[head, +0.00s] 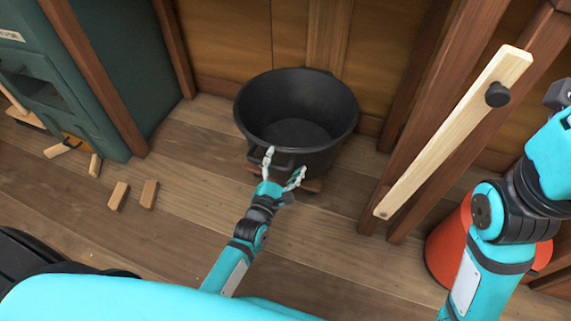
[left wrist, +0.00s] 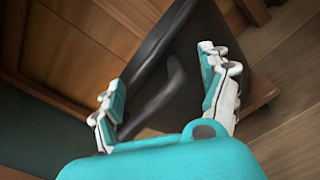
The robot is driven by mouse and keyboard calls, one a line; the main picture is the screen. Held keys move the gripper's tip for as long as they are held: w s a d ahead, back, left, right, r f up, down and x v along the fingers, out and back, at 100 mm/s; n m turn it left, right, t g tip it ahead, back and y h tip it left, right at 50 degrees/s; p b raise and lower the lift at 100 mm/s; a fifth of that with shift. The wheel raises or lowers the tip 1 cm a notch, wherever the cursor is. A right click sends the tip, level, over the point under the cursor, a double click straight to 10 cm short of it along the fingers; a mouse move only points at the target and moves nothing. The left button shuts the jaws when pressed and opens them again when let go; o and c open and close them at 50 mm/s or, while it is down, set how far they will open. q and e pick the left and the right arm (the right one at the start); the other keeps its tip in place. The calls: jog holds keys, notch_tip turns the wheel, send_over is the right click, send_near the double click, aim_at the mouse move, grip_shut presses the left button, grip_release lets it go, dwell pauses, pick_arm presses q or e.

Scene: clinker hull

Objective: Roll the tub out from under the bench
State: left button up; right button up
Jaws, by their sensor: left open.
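A black round tub (head: 297,112) stands upright and empty on a low wooden base (head: 313,186), near the wooden wall. My left gripper (head: 283,170) is at the tub's near side, its fingers open on either side of the tub's handle. In the left wrist view the open gripper (left wrist: 168,92) has the black handle (left wrist: 170,90) between its fingers, with the tub's wall (left wrist: 150,50) behind. I cannot tell whether the fingers touch it. My right arm shows at the right, but its gripper is out of view.
Wooden posts (head: 440,90) with a pale slanted bar (head: 455,130) stand right of the tub. An orange-red container (head: 447,250) is behind my right arm. A green cabinet (head: 85,60) stands left. Small wooden blocks (head: 118,195) lie on the floor. The floor left of the tub is mostly clear.

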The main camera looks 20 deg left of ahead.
pick_arm(q)
grip_shut()
dwell(0.4)
jog(key=shift+a, duration=0.1)
dwell(0.3)
